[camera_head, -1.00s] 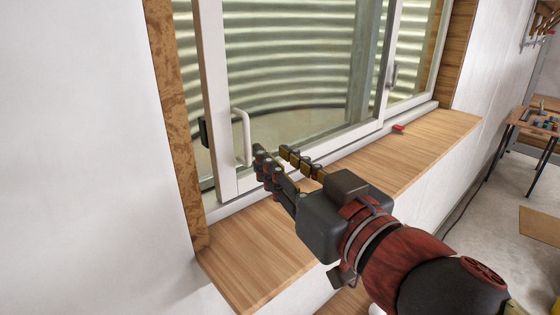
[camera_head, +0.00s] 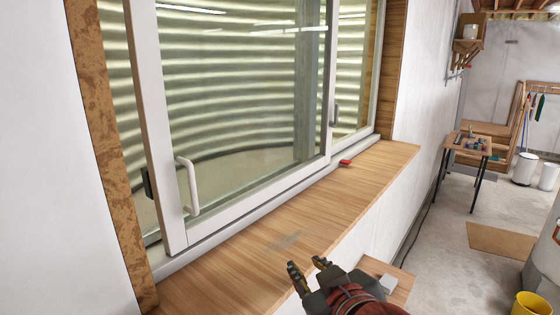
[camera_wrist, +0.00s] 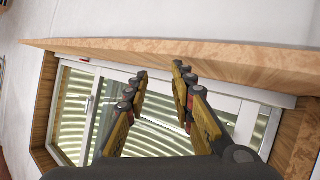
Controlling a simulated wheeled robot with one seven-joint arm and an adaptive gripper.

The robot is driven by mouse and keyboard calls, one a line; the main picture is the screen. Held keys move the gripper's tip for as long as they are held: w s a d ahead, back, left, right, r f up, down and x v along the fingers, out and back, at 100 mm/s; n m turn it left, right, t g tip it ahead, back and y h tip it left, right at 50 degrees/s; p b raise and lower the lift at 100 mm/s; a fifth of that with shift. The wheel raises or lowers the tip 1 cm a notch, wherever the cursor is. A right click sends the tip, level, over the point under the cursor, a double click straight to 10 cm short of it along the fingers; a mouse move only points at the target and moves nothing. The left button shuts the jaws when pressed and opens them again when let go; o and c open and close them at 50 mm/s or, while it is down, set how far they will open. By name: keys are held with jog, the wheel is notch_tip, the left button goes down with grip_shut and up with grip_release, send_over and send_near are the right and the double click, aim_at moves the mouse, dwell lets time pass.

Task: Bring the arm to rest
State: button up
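My gripper (camera_head: 307,269) is low in the head view, in front of the wooden window sill's (camera_head: 290,215) front edge, its fingers pointing up and left toward the window. In the wrist view my gripper (camera_wrist: 160,82) has its two fingers clearly apart with nothing between them. Beyond the fingers the wrist view shows the window (camera_wrist: 160,130) and its frame, turned in the picture. The rest of my arm is mostly cut off by the bottom edge of the head view.
A window handle (camera_head: 188,187) sticks out at the left. A small red object (camera_head: 345,163) lies on the far sill. A wooden board (camera_head: 392,280) is below, right of my gripper. A small table (camera_head: 468,145) and a yellow bucket (camera_head: 530,305) stand at right, with open floor between.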

jog(key=s+d+f+m+g+h+b, duration=0.1)
jog(key=s+d+f+m+g, duration=0.1)
jog(key=s+d+f, duration=0.2)
jog(key=s+d+f+m+g+h+b, duration=0.1)
jog(key=s+d+f, duration=0.3)
jog(key=f, duration=0.6)
jog(key=s+d+f+m+g+h+b, duration=0.1)
jog(key=s+d+f+m+g, duration=0.2)
jog(key=d+f, duration=0.3)
jog(key=shift+s+d+f+g+b, duration=0.15)
jog(key=shift+s+f+g+b, duration=0.25)
jog(key=shift+s, duration=0.3)
